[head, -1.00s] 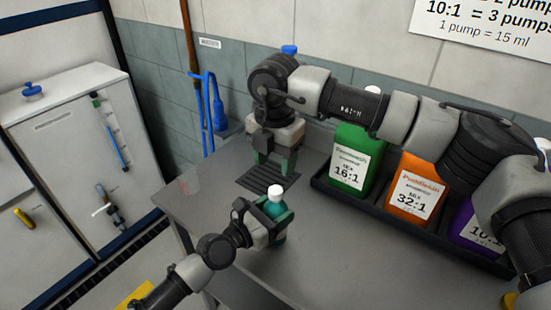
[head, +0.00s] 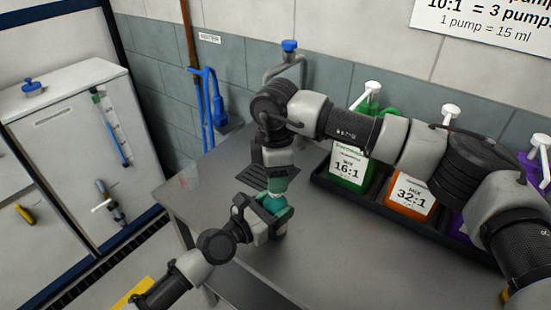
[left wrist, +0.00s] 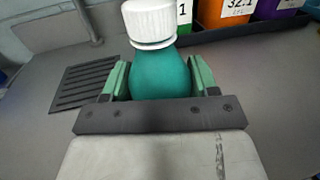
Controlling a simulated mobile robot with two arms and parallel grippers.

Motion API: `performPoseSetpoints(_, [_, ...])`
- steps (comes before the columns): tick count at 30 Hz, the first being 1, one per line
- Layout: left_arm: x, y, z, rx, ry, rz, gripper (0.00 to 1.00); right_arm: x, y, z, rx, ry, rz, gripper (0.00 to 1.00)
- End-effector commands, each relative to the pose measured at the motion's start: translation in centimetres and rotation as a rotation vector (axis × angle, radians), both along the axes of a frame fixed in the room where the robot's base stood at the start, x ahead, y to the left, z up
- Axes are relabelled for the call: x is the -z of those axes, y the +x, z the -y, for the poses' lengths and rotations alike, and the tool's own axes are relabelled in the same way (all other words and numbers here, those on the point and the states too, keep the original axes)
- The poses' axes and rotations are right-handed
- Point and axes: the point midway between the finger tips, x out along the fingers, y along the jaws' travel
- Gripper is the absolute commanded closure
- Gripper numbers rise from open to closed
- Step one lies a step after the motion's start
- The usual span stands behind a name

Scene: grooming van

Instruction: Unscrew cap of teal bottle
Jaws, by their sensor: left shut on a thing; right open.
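The teal bottle (head: 279,222) stands upright on the grey worktop. My left gripper (head: 266,212) is shut around its body. In the left wrist view the bottle (left wrist: 160,75) sits between the green finger pads of my left gripper (left wrist: 160,85), and its white ribbed cap (left wrist: 150,20) is on the neck. My right gripper (head: 278,186) is open, directly above the bottle at the cap.
A dark tray (head: 330,188) with green (head: 347,168), orange (head: 410,194) and purple (head: 530,190) pump jugs stands right of the bottle, behind my right arm. A black drain grate (head: 248,178) lies behind it. The worktop (head: 330,245) in front is clear.

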Motion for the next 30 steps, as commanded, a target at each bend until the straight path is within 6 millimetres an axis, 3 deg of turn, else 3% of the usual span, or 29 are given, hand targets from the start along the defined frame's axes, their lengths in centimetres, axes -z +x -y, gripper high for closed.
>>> performPoseSetpoints(6, [0.0, 0.0, 0.0, 0.000, 0.001, -0.001, 1.00, 2.4, 0.0, 0.0, 0.000, -0.001, 0.000, 0.47])
performPoseSetpoints(17, [0.1, 0.0, 0.0, 0.000, 0.001, -0.001, 1.00, 2.8, 0.0, 0.0, 0.000, 0.000, 0.000, 0.49])
performPoseSetpoints(26, [0.1, 0.0, 0.0, 0.000, 0.001, -0.001, 1.00, 2.8, 0.0, 0.0, -0.001, 0.000, 0.000, 0.95])
performPoseSetpoints(30, [0.1, 0.0, 0.0, 0.000, 0.001, -0.001, 1.00, 2.8, 0.0, 0.0, -0.006, 0.000, 0.001, 0.97])
